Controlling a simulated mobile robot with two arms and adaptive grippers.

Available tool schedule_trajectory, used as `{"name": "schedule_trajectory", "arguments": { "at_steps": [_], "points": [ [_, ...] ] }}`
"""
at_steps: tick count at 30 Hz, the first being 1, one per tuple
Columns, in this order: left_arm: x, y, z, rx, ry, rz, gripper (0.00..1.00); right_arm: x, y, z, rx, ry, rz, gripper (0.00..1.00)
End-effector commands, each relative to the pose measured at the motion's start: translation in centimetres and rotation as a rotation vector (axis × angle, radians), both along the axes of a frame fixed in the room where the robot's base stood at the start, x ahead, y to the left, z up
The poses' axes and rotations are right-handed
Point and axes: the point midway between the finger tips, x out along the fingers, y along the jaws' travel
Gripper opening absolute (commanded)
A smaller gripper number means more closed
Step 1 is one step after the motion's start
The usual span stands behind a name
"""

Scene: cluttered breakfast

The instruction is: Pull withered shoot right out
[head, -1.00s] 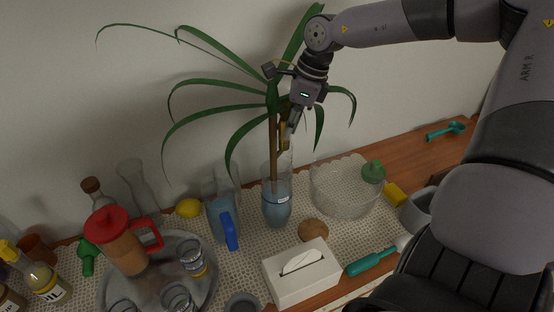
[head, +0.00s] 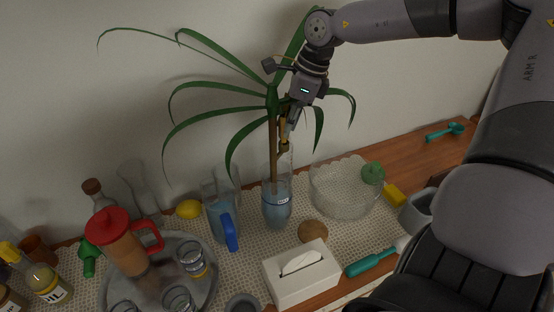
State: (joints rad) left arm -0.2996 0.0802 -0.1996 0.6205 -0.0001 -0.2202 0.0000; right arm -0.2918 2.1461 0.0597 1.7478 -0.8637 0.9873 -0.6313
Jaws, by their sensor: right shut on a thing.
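A tall plant with long green drooping leaves (head: 212,88) and a brown stem (head: 273,150) stands in a clear glass vase (head: 277,212) with bluish water. My right gripper (head: 289,132) comes down from the upper right beside the stem. It is shut on a short yellow-brown withered shoot (head: 284,147). The shoot's lower end is near the vase's mouth; I cannot tell whether it is inside the glass. The fingers partly hide the shoot. My left gripper is not in view.
A clear glass bowl (head: 345,205) stands right of the vase, a jug with blue handle (head: 230,232) left. A tissue box (head: 302,274) and brown round item (head: 313,231) are in front. A tray (head: 207,298) holds a red-lidded pitcher (head: 125,250) and glasses.

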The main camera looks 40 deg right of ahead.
Motion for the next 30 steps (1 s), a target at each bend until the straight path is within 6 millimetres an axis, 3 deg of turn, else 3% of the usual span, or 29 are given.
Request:
{"name": "schedule_trajectory", "arguments": {
  "at_steps": [24,30],
  "points": [
    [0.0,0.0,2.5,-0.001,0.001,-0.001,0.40,0.0,0.0,4.6,-0.001,-0.001,0.000,0.00],
    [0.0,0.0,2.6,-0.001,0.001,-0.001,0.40,0.0,0.0,4.8,0.000,0.000,0.000,0.00]
  ]
}}
